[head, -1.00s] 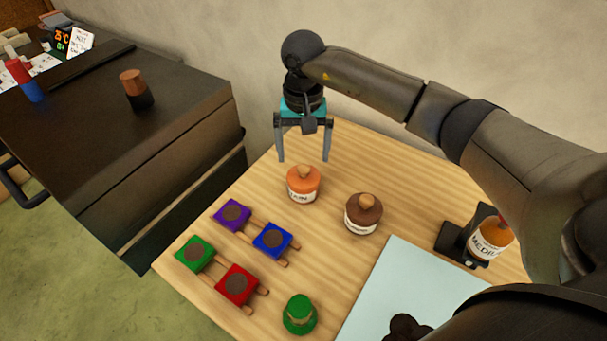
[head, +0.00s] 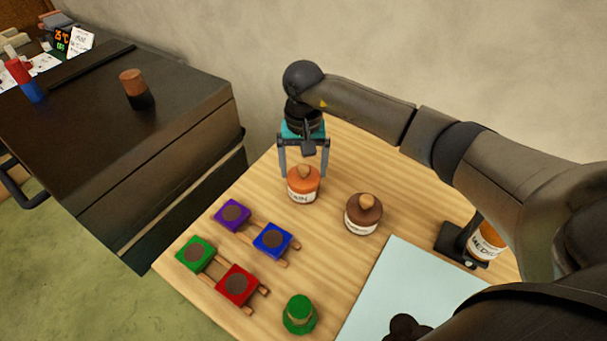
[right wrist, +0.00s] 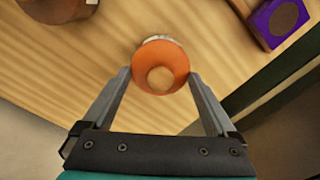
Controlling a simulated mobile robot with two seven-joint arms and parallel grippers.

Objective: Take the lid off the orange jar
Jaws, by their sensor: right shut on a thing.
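The orange jar (head: 303,192) stands upright on the wooden table, with a pale label on its front. Its orange lid (head: 302,173) has a round wooden knob and sits on the jar. My right gripper (head: 304,174) points down over the jar, with one finger on each side of the lid, shut on it. In the right wrist view the orange lid (right wrist: 161,60) shows between the two fingertips, its knob facing the camera, and it hides most of the jar. My left gripper is not in view.
A brown jar (head: 363,214) with a knobbed lid stands close to the right. Purple (head: 232,215), blue (head: 272,240), green (head: 195,254) and red (head: 237,285) blocks lie in front. A green hat-shaped piece (head: 299,314) and a pale sheet (head: 385,290) are nearer.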

